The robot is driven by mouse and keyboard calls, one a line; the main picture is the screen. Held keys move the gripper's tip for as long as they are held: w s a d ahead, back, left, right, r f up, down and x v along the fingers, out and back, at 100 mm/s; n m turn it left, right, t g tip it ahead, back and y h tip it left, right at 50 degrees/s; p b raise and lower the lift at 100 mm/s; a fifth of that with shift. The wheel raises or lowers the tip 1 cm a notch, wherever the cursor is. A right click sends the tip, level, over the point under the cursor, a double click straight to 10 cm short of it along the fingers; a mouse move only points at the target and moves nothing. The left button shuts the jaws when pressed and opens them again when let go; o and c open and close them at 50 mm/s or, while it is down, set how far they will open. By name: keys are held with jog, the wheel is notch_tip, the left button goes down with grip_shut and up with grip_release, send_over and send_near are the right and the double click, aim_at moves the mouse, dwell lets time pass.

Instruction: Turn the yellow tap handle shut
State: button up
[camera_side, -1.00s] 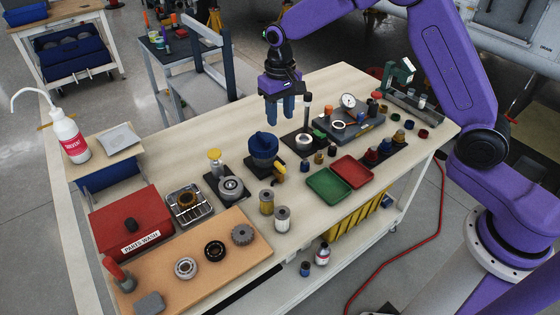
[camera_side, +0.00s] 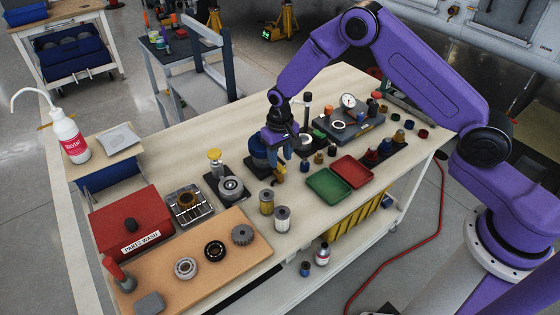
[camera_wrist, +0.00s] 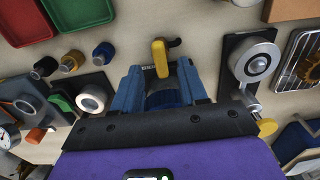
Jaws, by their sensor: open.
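The yellow tap handle (camera_side: 279,171) sticks out on the near side of the blue round vessel (camera_side: 258,158) on the bench. In the wrist view the handle (camera_wrist: 160,58) points away just past my fingertips, with a dark bent piece beside its outer end. My gripper (camera_side: 281,160) is low over the vessel, pointing down, its blue fingers close to the handle. In the wrist view the gripper (camera_wrist: 158,76) is open, with fingers either side of the vessel's blue body (camera_wrist: 167,97). I cannot tell whether a finger touches the handle or vessel. My gripper hides much of the vessel.
A fixture with a yellow knob (camera_side: 214,156) stands to the left. Two canisters (camera_side: 283,218) stand in front. A green tray (camera_side: 328,185) and red tray (camera_side: 354,171) lie to the right. A dark upright post (camera_side: 307,108) rises close behind my gripper.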

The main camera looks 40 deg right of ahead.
aim_at(280, 168)
jog(key=shift+f, duration=1.25)
jog(key=shift+c, duration=0.3)
grip_shut()
